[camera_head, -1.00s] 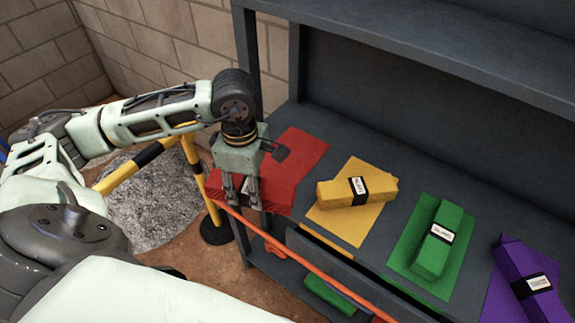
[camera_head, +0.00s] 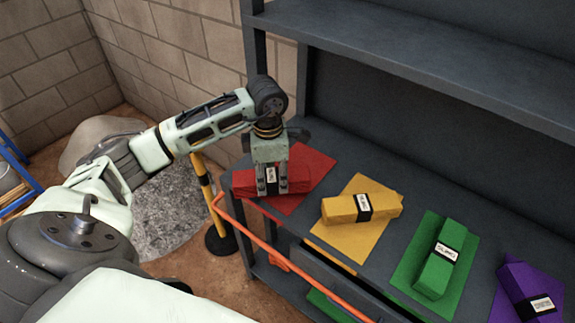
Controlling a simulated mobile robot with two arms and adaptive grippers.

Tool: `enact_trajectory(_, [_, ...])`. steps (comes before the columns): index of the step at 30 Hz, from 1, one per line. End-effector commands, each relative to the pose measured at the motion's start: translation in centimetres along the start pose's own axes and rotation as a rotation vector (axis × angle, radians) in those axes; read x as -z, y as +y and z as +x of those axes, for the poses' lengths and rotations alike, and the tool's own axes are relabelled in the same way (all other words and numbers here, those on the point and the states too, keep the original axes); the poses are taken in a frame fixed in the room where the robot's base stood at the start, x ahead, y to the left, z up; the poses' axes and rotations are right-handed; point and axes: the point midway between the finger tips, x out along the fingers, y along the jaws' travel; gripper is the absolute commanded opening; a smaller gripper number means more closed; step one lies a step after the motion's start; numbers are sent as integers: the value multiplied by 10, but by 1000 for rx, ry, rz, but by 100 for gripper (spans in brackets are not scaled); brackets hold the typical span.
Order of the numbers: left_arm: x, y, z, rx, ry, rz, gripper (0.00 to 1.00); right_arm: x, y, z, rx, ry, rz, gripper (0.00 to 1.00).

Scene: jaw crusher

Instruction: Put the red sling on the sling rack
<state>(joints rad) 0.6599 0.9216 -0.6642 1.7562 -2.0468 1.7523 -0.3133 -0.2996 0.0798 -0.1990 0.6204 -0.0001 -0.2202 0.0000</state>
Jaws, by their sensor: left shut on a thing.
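The red sling (camera_head: 294,180) is a folded block with a black band and white label, at the left end of the rack. My left gripper (camera_head: 273,192) points down and is shut on it around the label. The sling lies over the near left part of a flat red patch (camera_head: 314,161) on the sling rack's grey shelf (camera_head: 378,163). Its left end reaches the shelf's left edge. I cannot tell whether it touches the shelf. My right gripper is not in view.
A yellow sling (camera_head: 340,208), a green sling (camera_head: 432,278) and a purple sling (camera_head: 515,284) lie on matching patches to the right. An orange rail (camera_head: 262,243) runs along the rack's front. A yellow-black post (camera_head: 207,190) stands left of the rack. An upper shelf (camera_head: 420,70) overhangs behind.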

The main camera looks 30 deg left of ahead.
Motion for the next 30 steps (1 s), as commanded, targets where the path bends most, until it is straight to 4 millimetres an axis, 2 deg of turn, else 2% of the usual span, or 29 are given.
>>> enact_trajectory(3, [-19,17,-4,1,-4,0,0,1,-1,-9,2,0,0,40])
enact_trajectory(10, [-40,39,-2,0,-2,0,0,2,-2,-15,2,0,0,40])
enact_trajectory(17, [-49,48,-2,0,-1,1,0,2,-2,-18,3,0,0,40])
enact_trajectory(21, [-47,46,21,4,2,1,0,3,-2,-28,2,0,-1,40])
enact_trajectory(24, [-47,47,31,1,1,1,0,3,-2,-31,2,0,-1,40])
enact_trajectory(30, [-48,48,34,-2,-1,2,0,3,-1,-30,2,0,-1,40])
